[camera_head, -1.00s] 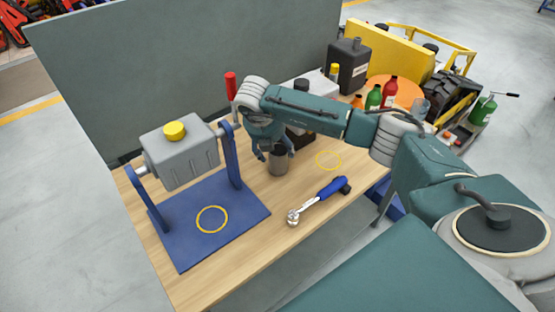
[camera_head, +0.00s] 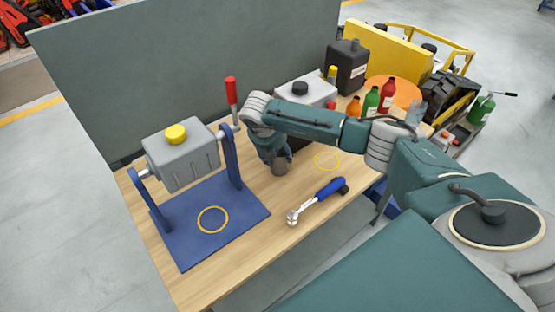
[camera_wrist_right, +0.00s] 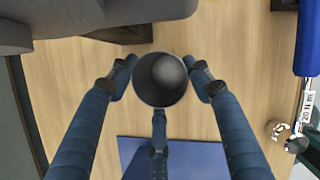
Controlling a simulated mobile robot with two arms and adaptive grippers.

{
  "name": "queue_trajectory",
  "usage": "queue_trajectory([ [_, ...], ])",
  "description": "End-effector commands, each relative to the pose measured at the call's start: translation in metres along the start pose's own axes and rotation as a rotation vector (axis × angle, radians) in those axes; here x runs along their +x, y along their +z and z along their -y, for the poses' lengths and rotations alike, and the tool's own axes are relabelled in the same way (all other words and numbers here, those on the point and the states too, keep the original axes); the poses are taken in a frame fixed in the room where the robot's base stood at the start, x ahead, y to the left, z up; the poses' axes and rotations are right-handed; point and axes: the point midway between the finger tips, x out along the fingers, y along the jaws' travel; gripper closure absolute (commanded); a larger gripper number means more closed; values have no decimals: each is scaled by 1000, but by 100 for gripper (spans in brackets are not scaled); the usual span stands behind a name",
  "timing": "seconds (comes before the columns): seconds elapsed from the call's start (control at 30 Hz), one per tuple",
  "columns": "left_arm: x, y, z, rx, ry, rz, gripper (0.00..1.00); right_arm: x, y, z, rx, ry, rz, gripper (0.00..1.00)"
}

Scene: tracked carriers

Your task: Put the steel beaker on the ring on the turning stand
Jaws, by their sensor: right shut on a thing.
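The steel beaker (camera_head: 281,166) is a small dark grey cup on the wooden bench, right of the turning stand. My right gripper (camera_head: 272,153) is shut on it from above and hides part of it. In the right wrist view the beaker (camera_wrist_right: 161,80) sits between the fingers (camera_wrist_right: 160,85), its round mouth facing the camera. The head view does not show clearly whether its base touches the bench. The turning stand has a blue base plate (camera_head: 183,247) and a grey block (camera_head: 183,165) between two uprights. The yellow ring (camera_head: 199,221) on the plate is empty. My left gripper is out of view.
A blue-handled ratchet (camera_head: 318,200) lies right of the beaker. Another yellow ring (camera_head: 327,151) marks the bench behind it. A red-handled lever (camera_head: 231,92) rises by the stand's right upright. A grey container (camera_head: 310,90), bottles (camera_head: 371,101) and a grey partition (camera_head: 190,65) stand behind.

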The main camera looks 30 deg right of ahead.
Motion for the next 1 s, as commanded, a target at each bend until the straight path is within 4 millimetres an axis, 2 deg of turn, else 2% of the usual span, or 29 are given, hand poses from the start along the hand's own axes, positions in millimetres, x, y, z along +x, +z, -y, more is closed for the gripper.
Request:
queue_trajectory([
  [0.17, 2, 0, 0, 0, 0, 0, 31, -5, 2, -1, 1, 3, 1, 78],
  [0.37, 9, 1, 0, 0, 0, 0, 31, -25, 12, -1, 2, 4, 3, 78],
  [0.57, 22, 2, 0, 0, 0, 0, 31, -64, 28, -2, 2, 7, 3, 78],
  [1.0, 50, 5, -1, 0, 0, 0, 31, -165, 69, -1, 2, 6, 3, 78],
])
